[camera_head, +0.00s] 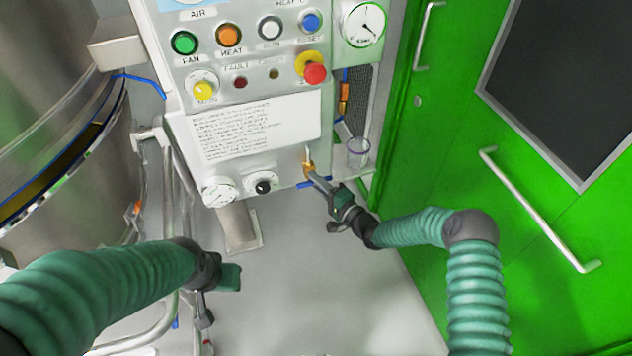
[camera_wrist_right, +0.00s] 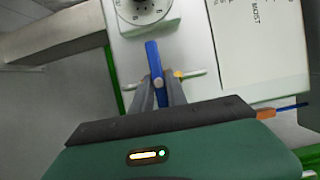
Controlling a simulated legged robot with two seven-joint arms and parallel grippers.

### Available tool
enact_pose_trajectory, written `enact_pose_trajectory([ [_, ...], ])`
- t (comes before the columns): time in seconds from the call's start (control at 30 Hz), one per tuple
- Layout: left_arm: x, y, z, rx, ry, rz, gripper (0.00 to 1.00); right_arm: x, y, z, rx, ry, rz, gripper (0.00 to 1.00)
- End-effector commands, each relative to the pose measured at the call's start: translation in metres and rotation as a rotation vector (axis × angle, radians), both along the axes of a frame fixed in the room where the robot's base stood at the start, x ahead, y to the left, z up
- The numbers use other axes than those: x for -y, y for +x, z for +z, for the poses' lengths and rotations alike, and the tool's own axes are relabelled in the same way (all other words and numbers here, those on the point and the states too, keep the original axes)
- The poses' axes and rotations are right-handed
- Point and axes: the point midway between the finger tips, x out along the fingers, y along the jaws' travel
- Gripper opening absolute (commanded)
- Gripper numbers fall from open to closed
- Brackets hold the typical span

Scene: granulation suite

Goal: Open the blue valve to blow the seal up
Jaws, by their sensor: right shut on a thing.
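The blue valve handle (camera_wrist_right: 152,60) is a short flat lever. In the right wrist view it stands between the fingers of my right gripper (camera_wrist_right: 158,92), which is shut on it. In the head view the right gripper (camera_head: 316,178) reaches the brass fitting (camera_head: 308,168) at the panel's lower right corner. A bit of the blue handle (camera_head: 305,185) shows below the fitting; the fingers hide part of it. My left gripper (camera_head: 204,318) hangs low at the left, away from the panel, and its finger opening is not clear.
The control panel (camera_head: 262,95) carries buttons, a label, a gauge (camera_head: 220,191) and a black knob (camera_head: 263,187). A clear cup (camera_head: 358,152) is right of the valve. A steel vessel (camera_head: 65,110) stands left, a green door (camera_head: 450,110) right. Floor below is open.

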Motion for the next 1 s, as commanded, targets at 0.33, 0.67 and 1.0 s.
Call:
enact_pose_trajectory([
  [0.33,0.0,0.0,0.0018,0.0,0.0,0.0,0.36,-0.008,-0.0048,-0.003,0.01,-0.057,0.016,0.0],
  [0.67,0.0,0.0,0.0036,0.0,0.0,0.0,0.36,-0.0089,-0.0058,-0.0044,0.023,-0.106,0.018,0.0],
  [1.0,0.0,0.0,0.0068,0.0,0.0,0.0,0.36,-0.0079,-0.0057,-0.0048,0.049,-0.188,0.017,0.0],
])
